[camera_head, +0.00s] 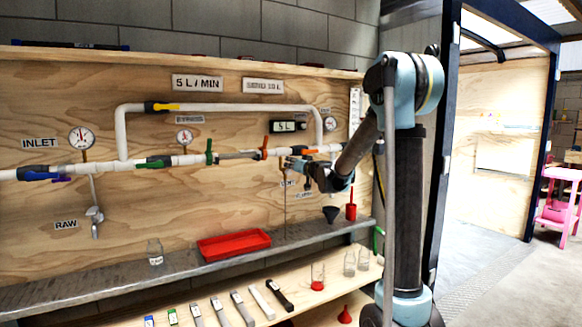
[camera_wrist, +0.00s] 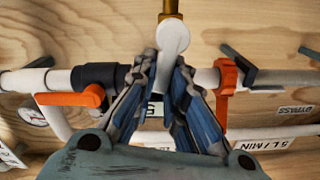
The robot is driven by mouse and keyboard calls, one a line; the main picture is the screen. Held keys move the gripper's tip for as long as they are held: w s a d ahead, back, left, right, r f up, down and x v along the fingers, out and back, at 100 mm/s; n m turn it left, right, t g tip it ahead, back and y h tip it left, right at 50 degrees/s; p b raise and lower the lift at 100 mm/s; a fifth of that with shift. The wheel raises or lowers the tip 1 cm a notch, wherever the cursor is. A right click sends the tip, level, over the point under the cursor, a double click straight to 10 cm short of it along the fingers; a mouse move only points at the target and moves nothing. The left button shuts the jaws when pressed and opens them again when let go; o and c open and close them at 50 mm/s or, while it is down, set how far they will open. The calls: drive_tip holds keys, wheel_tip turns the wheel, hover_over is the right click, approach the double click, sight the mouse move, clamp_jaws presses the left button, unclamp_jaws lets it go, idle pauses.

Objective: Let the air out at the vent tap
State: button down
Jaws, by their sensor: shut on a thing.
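The vent tap shows in the wrist view as a pale grey lever (camera_wrist: 173,38) below a brass fitting (camera_wrist: 171,7). My gripper (camera_wrist: 165,64) is shut on this lever, with a blue-grey finger on either side of its lower part. In the head view my gripper (camera_head: 298,165) is at the pipe run, right of the orange upright handle. There my gripper and arm partly hide the tap, and the small label beneath is too blurred to read surely.
In the wrist view, an orange lever (camera_wrist: 78,97) on a black valve and an orange upright handle (camera_wrist: 228,77) flank my fingers closely. In the head view, a metal shelf (camera_head: 100,278) below holds a red tray (camera_head: 234,245), a bottle (camera_head: 155,252) and a dark funnel (camera_head: 331,214).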

drive_tip(key=shift+w+d+f+m, duration=0.35)
drive_tip(key=shift+d+f+m, duration=0.3)
drive_tip(key=shift+m, duration=1.9)
drive_tip(key=shift+w+d+f+m, duration=0.4)
drive_tip(key=shift+f+m, duration=0.45)
drive_tip(key=shift+m, duration=1.65)
drive_tip(key=shift+w+d+f+m, duration=0.3)
drive_tip(key=shift+d+f+m, duration=0.4)
drive_tip(key=shift+m, duration=1.85)
drive_tip(key=shift+a+f, duration=0.1)
drive_tip(key=c, duration=1.7)
unclamp_jaws()
drive_tip(key=shift+o, duration=0.5)
drive_tip(key=shift+a, duration=0.1)
drive_tip(key=shift+s, duration=0.15)
drive_tip(key=v, duration=1.1)
drive_tip(key=shift+s+d, duration=0.2)
drive_tip(key=shift+d, duration=0.15)
